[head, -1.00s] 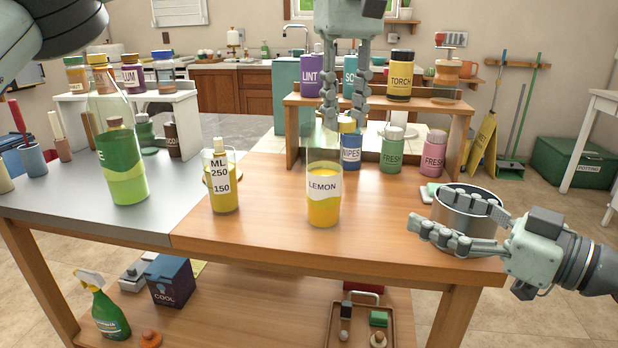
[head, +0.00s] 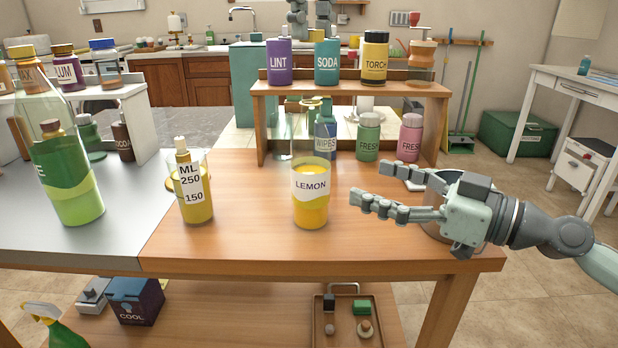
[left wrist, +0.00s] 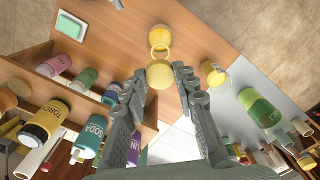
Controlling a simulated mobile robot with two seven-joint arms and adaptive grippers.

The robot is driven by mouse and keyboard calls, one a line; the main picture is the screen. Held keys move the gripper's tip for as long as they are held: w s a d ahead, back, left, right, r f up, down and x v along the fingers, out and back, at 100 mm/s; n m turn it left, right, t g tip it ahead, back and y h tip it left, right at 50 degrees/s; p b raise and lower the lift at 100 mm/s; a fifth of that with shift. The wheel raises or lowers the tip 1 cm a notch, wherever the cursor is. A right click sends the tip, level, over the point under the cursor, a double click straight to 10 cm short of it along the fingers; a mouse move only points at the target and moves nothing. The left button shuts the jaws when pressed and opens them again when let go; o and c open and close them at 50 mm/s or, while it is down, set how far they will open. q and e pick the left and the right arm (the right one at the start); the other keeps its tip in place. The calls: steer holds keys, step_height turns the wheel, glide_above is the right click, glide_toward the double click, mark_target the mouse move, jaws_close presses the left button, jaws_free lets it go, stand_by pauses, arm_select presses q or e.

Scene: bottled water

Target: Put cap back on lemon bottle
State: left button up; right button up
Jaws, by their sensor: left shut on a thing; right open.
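The lemon bottle (head: 311,205) is clear with yellow liquid and stands upright and open on the wooden table. In the left wrist view its mouth (left wrist: 160,46) shows beyond the fingertips. My left gripper (left wrist: 162,72) is shut on the round yellow cap (left wrist: 158,75), apart from the mouth in that picture. In the head view only parts of my left gripper (head: 310,32) show at the top, above the shelf bottles; the cap cannot be made out there.
A beaker (head: 194,200) stands left of the lemon bottle, and a green bottle (head: 67,185) farther left. Behind is a wooden shelf (head: 350,88) with several bottles on and under it. The table between lemon bottle and right gripper is clear.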

steer(key=shift+w+a, duration=0.1)
arm_select(q)
steer(key=shift+a, duration=0.1)
arm_select(e)
steer(key=x, duration=1.1)
steer(key=shift+w+a, duration=0.2)
steer(key=shift+a, duration=0.15)
steer(key=c, duration=1.8)
arm_select(q)
glide_above(311, 92)
steer(key=shift+w+f, duration=0.1)
steer(key=shift+f, duration=2.4)
